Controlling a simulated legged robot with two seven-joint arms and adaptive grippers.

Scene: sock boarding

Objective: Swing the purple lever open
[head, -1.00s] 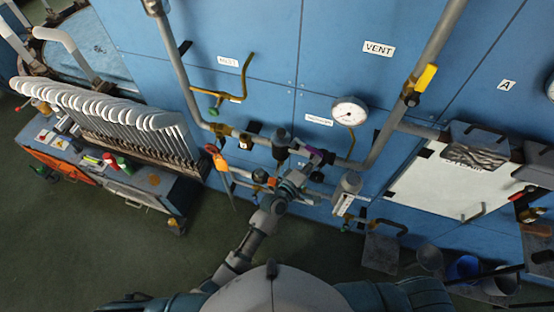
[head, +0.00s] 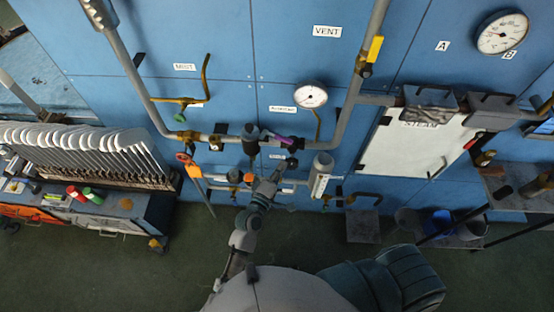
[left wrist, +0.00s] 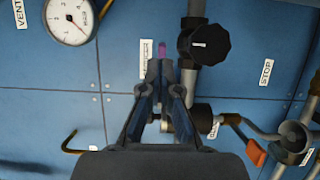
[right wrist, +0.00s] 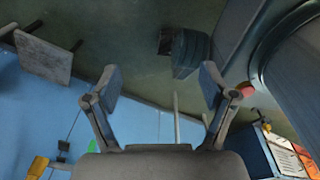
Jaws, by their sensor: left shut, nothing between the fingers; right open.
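The purple lever (head: 284,139) sits on the grey pipe along the blue wall, beside a dark valve body (head: 251,138). It lies roughly along the pipe. My left gripper (head: 290,164) is just below it in the head view, shut and empty. In the left wrist view a small part of the purple lever (left wrist: 162,48) shows just beyond the tips of my left gripper (left wrist: 160,66); I cannot tell whether they touch. My right gripper (right wrist: 160,80) is open and empty in the right wrist view, away from the lever.
A round gauge (head: 311,95) is above and right of the lever. A yellow-handled valve (head: 373,50) is on the upright pipe. A black round knob (left wrist: 208,43) is close right of my left fingers. A grey cylinder (head: 321,174) hangs right of my left gripper. A rack of white boards (head: 90,150) stands left.

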